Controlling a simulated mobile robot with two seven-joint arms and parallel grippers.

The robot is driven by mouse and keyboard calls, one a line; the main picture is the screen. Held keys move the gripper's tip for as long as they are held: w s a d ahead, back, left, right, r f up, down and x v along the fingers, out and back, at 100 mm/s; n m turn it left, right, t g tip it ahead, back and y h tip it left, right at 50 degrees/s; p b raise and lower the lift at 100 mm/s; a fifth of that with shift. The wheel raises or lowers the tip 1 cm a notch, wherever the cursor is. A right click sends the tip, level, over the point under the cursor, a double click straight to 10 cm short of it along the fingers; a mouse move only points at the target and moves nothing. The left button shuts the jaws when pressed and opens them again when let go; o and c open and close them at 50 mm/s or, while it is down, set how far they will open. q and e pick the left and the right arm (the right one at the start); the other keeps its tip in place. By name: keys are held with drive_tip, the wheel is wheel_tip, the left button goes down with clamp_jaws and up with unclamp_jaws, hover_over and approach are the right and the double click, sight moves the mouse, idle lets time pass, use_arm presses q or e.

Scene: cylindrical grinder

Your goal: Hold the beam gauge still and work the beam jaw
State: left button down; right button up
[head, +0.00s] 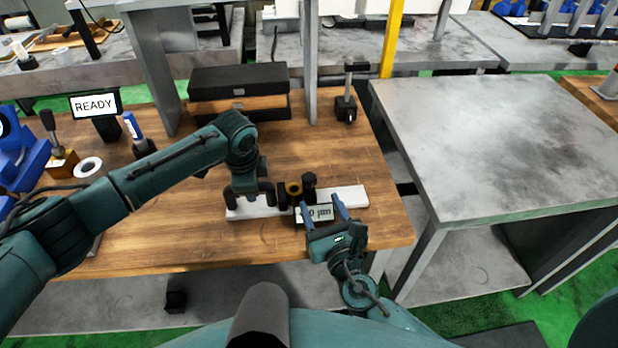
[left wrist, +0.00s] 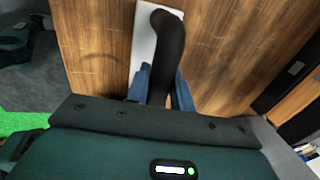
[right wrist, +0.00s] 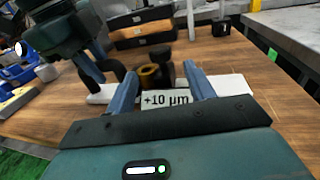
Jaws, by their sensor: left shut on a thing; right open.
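The beam gauge has a white bar (head: 350,196) lying on the wooden bench, with black parts, a brass ring (head: 293,188) and a small display. The display (right wrist: 165,100) reads +10 µm in the right wrist view. My left gripper (head: 250,194) is shut on the gauge's black curved handle (left wrist: 170,45), over the left part of the bar. My right gripper (head: 320,207) is open at the near side of the gauge, its fingers on either side of the display. A black knob (right wrist: 165,72) stands beside the brass ring, beyond the fingers. I cannot tell whether the right fingers touch anything.
A READY sign (head: 95,104), a white ring (head: 88,167) and a blue-topped marker (head: 132,127) are at the left. A black box (head: 238,80) and a black stand (head: 346,108) are at the back. A grey table (head: 490,140) stands right, across a gap.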

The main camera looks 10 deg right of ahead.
sight(312, 185)
drive_tip(key=w, duration=0.3)
drive_tip(key=w+a, duration=0.1)
drive_tip(key=w, duration=0.4)
drive_tip(key=shift+w+a, duration=0.35)
drive_tip(key=shift+c, duration=0.4)
clamp_jaws()
